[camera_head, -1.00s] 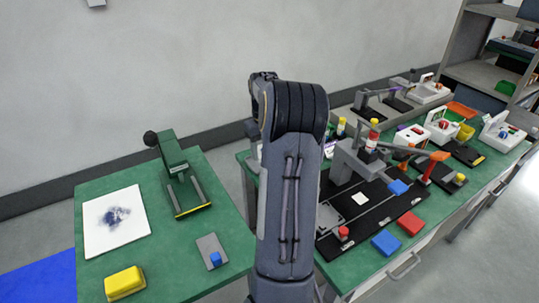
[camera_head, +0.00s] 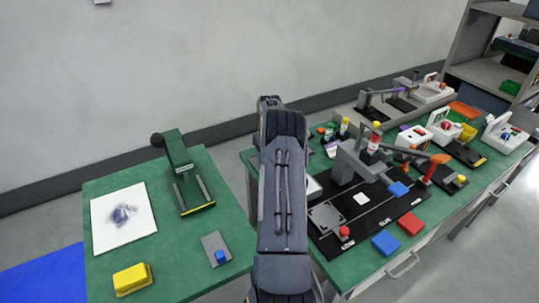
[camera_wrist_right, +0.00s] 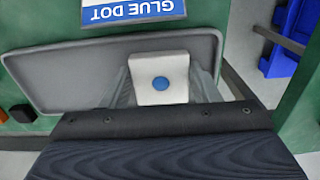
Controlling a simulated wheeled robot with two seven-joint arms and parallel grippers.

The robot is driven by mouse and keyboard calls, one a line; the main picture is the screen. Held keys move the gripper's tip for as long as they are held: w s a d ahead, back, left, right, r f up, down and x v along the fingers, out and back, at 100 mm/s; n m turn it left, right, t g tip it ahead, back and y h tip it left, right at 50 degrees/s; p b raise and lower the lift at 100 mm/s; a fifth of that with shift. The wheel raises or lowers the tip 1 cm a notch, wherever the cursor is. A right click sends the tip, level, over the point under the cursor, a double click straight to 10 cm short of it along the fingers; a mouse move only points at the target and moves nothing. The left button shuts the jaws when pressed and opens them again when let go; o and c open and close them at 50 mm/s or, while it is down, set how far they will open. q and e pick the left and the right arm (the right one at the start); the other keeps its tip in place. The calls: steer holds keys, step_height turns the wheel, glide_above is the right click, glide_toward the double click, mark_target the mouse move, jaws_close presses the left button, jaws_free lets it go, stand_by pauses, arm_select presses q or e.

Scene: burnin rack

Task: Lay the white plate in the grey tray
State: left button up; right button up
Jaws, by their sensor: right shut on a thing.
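In the right wrist view a small white plate (camera_wrist_right: 159,95) with a blue dot on its face sits between the pale, see-through fingers of my right gripper (camera_wrist_right: 160,90), which is shut on it. Behind it lies the grey tray (camera_wrist_right: 55,70), a shallow rounded tray on the green table. The plate overlaps the tray's right part in this view; I cannot tell how far above it is or whether they touch. In the head view my dark arm link hides the right gripper and plate, and I cannot make out the tray. My left gripper is not in view.
A "GLUE DOT" sign (camera_wrist_right: 133,12) stands beyond the tray. A blue bin (camera_wrist_right: 290,40) lies to the right, across a gap. In the head view, the right bench holds a black fixture board (camera_head: 385,212) and several blocks; the left table holds a green press (camera_head: 180,170).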

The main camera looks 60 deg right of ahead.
steer(key=shift+f, duration=0.15)
steer(key=o, duration=1)
steer(key=shift+o, duration=0.2)
